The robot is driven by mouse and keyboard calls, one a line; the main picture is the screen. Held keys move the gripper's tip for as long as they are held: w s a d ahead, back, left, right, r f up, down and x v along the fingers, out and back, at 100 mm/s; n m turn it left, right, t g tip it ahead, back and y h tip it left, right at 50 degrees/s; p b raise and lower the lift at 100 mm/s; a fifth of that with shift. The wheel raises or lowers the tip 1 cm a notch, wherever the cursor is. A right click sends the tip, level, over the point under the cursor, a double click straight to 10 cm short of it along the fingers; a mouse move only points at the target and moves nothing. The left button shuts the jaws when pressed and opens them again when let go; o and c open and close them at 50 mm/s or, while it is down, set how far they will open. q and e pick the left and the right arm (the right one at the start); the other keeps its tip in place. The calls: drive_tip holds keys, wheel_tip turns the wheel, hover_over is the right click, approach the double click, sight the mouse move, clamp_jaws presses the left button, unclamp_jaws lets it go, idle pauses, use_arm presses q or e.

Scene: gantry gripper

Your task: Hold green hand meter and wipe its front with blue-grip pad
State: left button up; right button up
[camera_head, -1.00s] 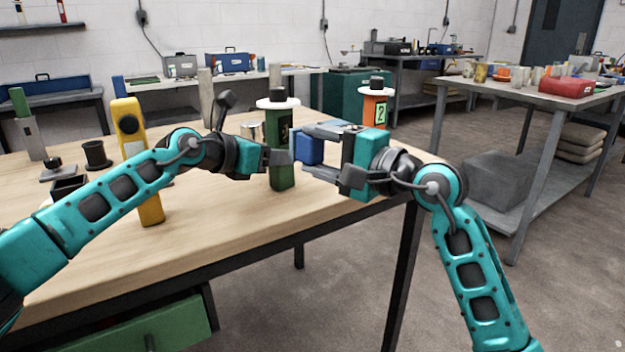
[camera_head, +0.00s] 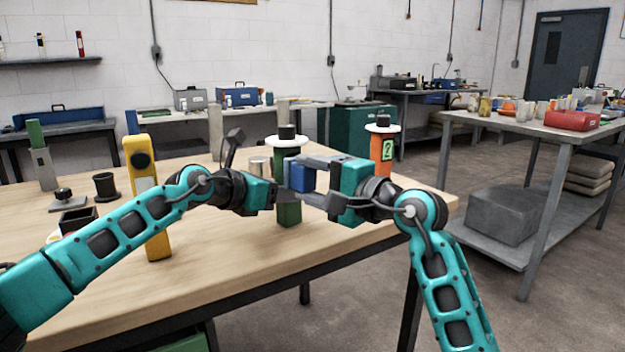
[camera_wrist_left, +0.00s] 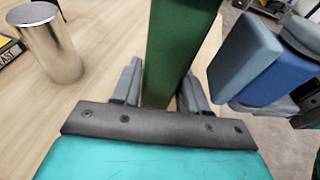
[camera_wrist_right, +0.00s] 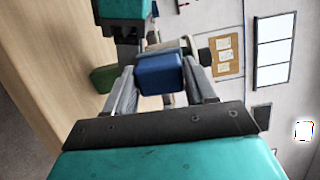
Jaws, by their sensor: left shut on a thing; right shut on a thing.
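The green hand meter (camera_head: 289,214) stands upright, with a white disc and black knob on top. My left gripper (camera_head: 276,194) is shut on its body; the left wrist view shows the green body (camera_wrist_left: 178,50) between both fingers. My right gripper (camera_head: 306,178) is shut on the blue-grip pad (camera_head: 301,176). In the left wrist view the pad's pale face (camera_wrist_left: 243,58) is turned toward the meter with a narrow gap. The right wrist view shows the blue grip (camera_wrist_right: 160,74) between the fingers.
A yellow meter (camera_head: 158,220) stands at the left of the wooden table (camera_head: 230,255). An orange meter (camera_head: 382,147) stands behind my right gripper. A metal cylinder (camera_wrist_left: 52,45) stands near the green meter. Black holders (camera_head: 105,186) are at far left. The table's front is clear.

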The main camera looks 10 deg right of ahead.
drive_tip(key=shift+w+a, duration=0.1)
drive_tip(key=shift+w, duration=0.05)
idle(0.3)
drive_tip(key=w+d, duration=0.2)
drive_tip(key=d, duration=0.1)
drive_tip(key=shift+d, duration=0.25)
drive_tip(key=shift+a, duration=0.1)
drive_tip(key=shift+s+a, duration=0.3)
drive_tip(key=shift+a, duration=0.3)
drive_tip(key=shift+s+a, duration=0.3)
drive_tip(key=shift+a, duration=0.3)
drive_tip(key=shift+s+a, duration=0.3)
drive_tip(key=shift+a, duration=0.3)
drive_tip(key=shift+f, duration=0.1)
